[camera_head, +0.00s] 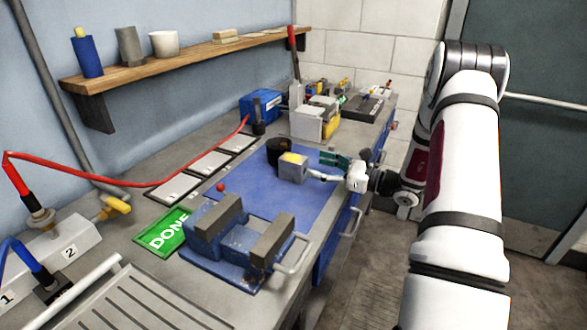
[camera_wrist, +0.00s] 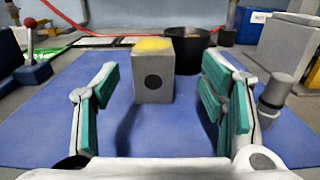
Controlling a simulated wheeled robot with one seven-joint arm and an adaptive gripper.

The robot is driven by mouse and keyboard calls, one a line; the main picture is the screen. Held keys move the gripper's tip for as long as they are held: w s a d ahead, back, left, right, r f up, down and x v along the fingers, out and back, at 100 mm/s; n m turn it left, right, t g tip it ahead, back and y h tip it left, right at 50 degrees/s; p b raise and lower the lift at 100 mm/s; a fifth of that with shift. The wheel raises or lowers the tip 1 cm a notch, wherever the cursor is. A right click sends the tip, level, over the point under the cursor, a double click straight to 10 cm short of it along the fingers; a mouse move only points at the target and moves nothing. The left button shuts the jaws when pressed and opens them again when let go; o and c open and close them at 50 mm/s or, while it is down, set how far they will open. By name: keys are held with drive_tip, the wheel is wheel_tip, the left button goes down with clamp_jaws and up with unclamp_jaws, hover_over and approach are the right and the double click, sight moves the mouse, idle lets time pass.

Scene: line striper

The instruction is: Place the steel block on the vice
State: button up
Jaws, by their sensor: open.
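The steel block (camera_head: 293,169) is a grey cube with a yellow patch on top. It sits on the blue mat, and in the wrist view the block (camera_wrist: 153,75) shows a dark round spot on its front face, between and beyond my fingers. My gripper (camera_head: 322,167) is open and empty, with green finger pads spread wide; it also shows in the wrist view (camera_wrist: 160,88). The blue vice (camera_head: 222,243) with grey jaws stands at the near end of the bench, its jaws apart with a gap between them. Nothing lies in that gap.
A black round pot (camera_head: 278,152) stands just behind the block. A dark grey cylinder (camera_wrist: 277,92) is right of my gripper. A green DONE card (camera_head: 166,234) lies left of the vice. A red hose (camera_head: 130,184) crosses the bench. The blue mat (camera_head: 258,191) is clear between block and vice.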

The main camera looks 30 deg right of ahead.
sight(305, 162)
drive_tip(key=shift+x, duration=1.2)
drive_tip(key=x, duration=0.4)
drive_tip(key=shift+s+a+r+p, duration=0.2)
drive_tip(key=shift+a+p, duration=0.15)
drive_tip(key=shift+a, duration=0.05)
drive_tip(key=shift+w+a, duration=0.25)
drive_tip(key=shift+w, duration=0.25)
clamp_jaws()
